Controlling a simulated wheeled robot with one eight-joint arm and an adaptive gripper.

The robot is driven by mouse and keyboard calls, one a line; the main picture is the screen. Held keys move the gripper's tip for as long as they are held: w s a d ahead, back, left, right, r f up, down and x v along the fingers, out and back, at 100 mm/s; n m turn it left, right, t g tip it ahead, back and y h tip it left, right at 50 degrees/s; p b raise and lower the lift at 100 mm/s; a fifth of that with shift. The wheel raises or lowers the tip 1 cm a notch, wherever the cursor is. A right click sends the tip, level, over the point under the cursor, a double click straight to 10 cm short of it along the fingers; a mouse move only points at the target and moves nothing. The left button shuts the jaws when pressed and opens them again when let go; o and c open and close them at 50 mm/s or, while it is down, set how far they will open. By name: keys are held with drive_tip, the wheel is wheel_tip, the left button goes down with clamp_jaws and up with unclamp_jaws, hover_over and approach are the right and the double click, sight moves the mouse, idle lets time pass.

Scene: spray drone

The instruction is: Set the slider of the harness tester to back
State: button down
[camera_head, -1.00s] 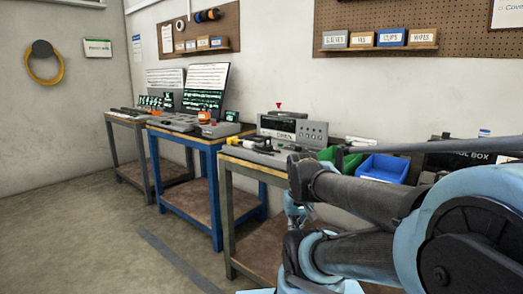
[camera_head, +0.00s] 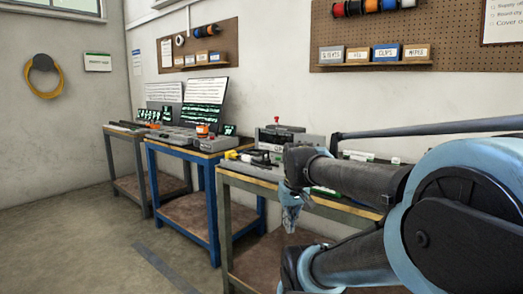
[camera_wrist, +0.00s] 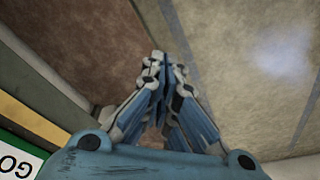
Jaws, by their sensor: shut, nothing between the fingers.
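My gripper (camera_head: 290,218) hangs at the front side of the near bench, below its top. In the wrist view my gripper (camera_wrist: 156,62) is shut and empty, with its fingertips together over a brown surface. A grey boxy device with a red knob on top (camera_head: 287,136) stands at the back of the near bench, partly hidden by my arm. I cannot tell whether it is the harness tester or the grey console (camera_head: 188,139) on the blue bench. No slider can be made out on either.
The near bench (camera_head: 245,180) carries small tools with yellow (camera_head: 232,154) and black parts. The blue bench (camera_head: 178,148) and a grey bench (camera_head: 122,132) stand farther left. A green-edged sign reading "GO" (camera_wrist: 18,160) is close in the wrist view. The floor at left is clear.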

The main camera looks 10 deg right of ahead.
drive_tip(key=w+a+r+n, duration=0.1)
drive_tip(key=w+r+n, duration=0.1)
drive_tip(key=w+r, duration=0.6)
drive_tip(key=w+a+r+n+y, duration=0.1)
drive_tip(key=w+r, duration=0.8)
drive_tip(key=w, duration=1)
drive_tip(key=w+a+r+n+y, duration=0.1)
drive_tip(key=w+a+r+n, duration=0.2)
drive_tip(key=w+r, duration=0.5)
drive_tip(key=w+n, duration=0.1)
drive_tip(key=w, duration=0.4)
drive_tip(key=shift+w+r+n, duration=0.15)
drive_tip(key=shift+w+n, duration=0.15)
drive_tip(key=shift+w, duration=0.1)
drive_tip(key=shift+a, duration=0.1)
drive_tip(key=x, duration=1)
drive_tip(key=shift+s+d+r, duration=0.3)
drive_tip(key=shift+s+d, duration=0.5)
drive_tip(key=shift+s+d+r, duration=0.1)
drive_tip(key=shift+s+d, duration=0.35)
drive_tip(key=shift+d, duration=0.05)
